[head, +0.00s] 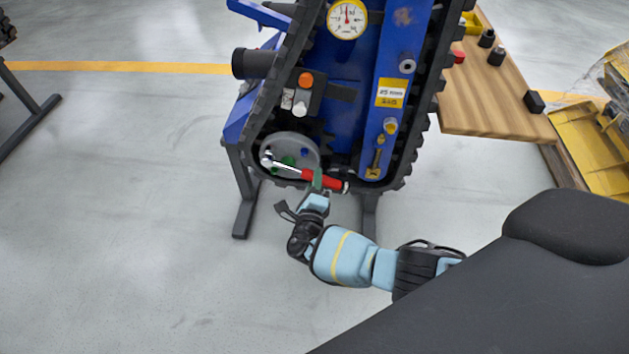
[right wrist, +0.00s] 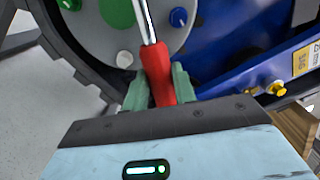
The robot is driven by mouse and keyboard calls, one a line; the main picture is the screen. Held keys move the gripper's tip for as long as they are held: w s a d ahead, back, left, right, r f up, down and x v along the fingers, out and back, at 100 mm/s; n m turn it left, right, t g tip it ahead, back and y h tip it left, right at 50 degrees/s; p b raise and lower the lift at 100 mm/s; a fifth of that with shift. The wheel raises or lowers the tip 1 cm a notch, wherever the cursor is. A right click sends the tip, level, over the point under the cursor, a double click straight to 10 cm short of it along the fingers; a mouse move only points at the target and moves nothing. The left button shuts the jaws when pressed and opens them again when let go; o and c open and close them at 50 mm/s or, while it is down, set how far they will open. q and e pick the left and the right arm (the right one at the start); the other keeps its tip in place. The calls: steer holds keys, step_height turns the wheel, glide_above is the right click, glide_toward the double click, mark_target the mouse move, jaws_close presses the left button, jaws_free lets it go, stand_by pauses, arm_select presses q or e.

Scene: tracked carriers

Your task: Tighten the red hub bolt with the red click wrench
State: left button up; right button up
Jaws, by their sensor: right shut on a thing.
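The click wrench (head: 325,181) has a red handle and a silver shaft, and its head lies over the left side of the grey hub (head: 306,143). My right gripper (head: 317,181) is shut on the red handle, which shows between its green fingers in the right wrist view (right wrist: 158,75). The hub (right wrist: 97,38) carries a blue bolt (right wrist: 178,17), a white bolt (right wrist: 124,59) and green parts (right wrist: 116,12). I see no red bolt; the wrench head may cover it, and whether it is seated on a bolt I cannot tell. My left gripper is not in view.
The blue carrier (head: 345,110) with its black track stands on dark legs above the grey floor. A gauge (head: 347,19) and a box with an orange button (head: 305,79) are above the hub.

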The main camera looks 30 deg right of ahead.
jaws_close()
arm_select(q)
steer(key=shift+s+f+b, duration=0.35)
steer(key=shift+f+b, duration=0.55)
steer(key=shift+b, duration=0.05)
arm_select(e)
steer(key=shift+w+a+f+m, duration=0.2)
steer(key=shift+a+f+m, duration=0.05)
steer(key=shift+f+m, duration=0.3)
steer(key=shift+f, duration=0.1)
arm_select(q)
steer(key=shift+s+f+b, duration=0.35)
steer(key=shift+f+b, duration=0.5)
steer(key=shift+b, duration=0.05)
arm_select(e)
steer(key=shift+w+a+f+m, duration=0.2)
steer(key=shift+a+f+m, duration=0.1)
steer(key=shift+f+m, duration=0.25)
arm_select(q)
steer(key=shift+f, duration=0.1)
